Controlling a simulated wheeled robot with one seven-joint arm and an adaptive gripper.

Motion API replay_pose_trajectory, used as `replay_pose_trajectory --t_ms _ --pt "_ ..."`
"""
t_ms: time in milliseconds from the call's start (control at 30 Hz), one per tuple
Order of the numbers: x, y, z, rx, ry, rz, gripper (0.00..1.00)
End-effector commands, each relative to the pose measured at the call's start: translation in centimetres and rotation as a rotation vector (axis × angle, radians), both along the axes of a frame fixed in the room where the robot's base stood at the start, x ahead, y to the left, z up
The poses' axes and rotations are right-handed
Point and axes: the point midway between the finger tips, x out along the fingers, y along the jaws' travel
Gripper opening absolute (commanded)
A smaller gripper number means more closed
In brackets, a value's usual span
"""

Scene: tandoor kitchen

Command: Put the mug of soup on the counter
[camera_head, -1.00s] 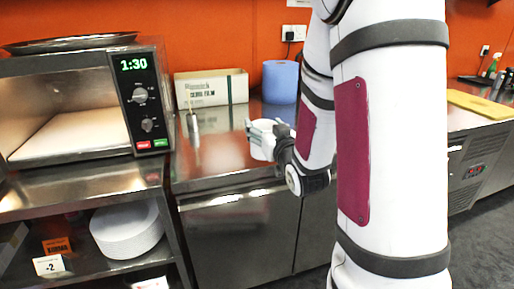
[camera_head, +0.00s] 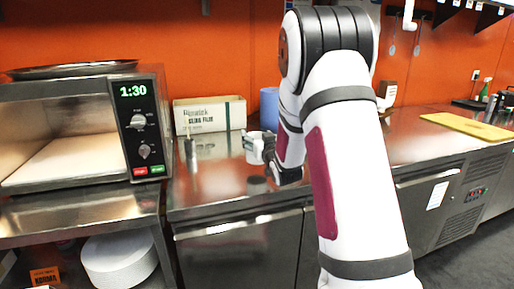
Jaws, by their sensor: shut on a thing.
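My gripper (camera_head: 256,147) is small in the view, over the steel counter (camera_head: 215,185) near its left end. It is shut on a pale, rounded thing that appears to be the mug of soup (camera_head: 253,150). The gripper and my arm partly cover it, and I cannot see the soup inside. I cannot tell whether the mug touches the counter or hangs just above it.
A microwave (camera_head: 140,125) showing 1:30 stands open at left, with a tray (camera_head: 70,70) on top. A carton (camera_head: 209,115), a slim metal item (camera_head: 191,150) and a blue roll (camera_head: 269,108) are behind. A yellow board (camera_head: 470,126) lies at right.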

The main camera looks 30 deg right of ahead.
Motion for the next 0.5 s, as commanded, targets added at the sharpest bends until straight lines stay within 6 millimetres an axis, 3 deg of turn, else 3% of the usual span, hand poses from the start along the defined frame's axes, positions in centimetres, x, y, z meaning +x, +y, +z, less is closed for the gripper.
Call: replay_pose_trajectory --t_ms 167,400,500 --pt "0.6 -0.2 -0.3 -0.001 -0.002 0.000 0.04" --pt "0.6 -0.2 -3.2 -0.001 -0.001 0.000 0.04" --pt "0.5 -0.2 -3.5 -0.002 -0.003 0.000 0.04"
